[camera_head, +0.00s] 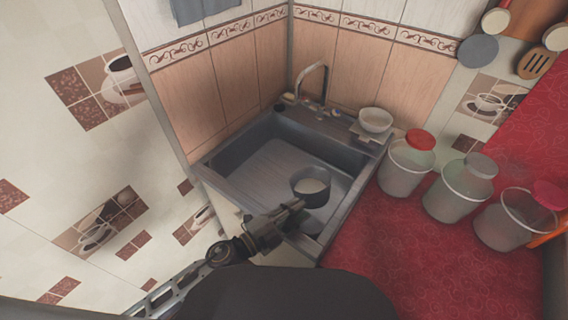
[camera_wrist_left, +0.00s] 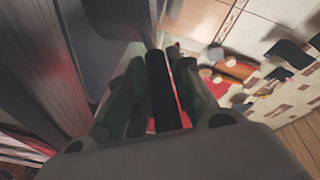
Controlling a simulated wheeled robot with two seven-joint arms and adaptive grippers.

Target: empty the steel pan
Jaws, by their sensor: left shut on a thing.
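A dark round steel pan (camera_head: 310,198) is in or just above the sink basin in the head view. Its inside shows a pale, light-coloured content (camera_head: 312,186); I cannot tell what it is. My left gripper (camera_head: 298,207) reaches in from the left and is shut on the pan's handle. In the left wrist view the dark handle (camera_wrist_left: 163,90) runs between the two fingers, with part of the pan (camera_wrist_left: 112,18) at the top. Whether the pan touches the basin floor cannot be told. My right gripper is not in view.
The grey sink (camera_head: 262,165) with a faucet (camera_head: 325,85) fills the corner. A white bowl (camera_head: 375,120) stands on its back right rim. Clear jars with red and grey lids, one being this jar (camera_head: 405,165), line the red counter (camera_head: 385,245). Tiled walls rise behind.

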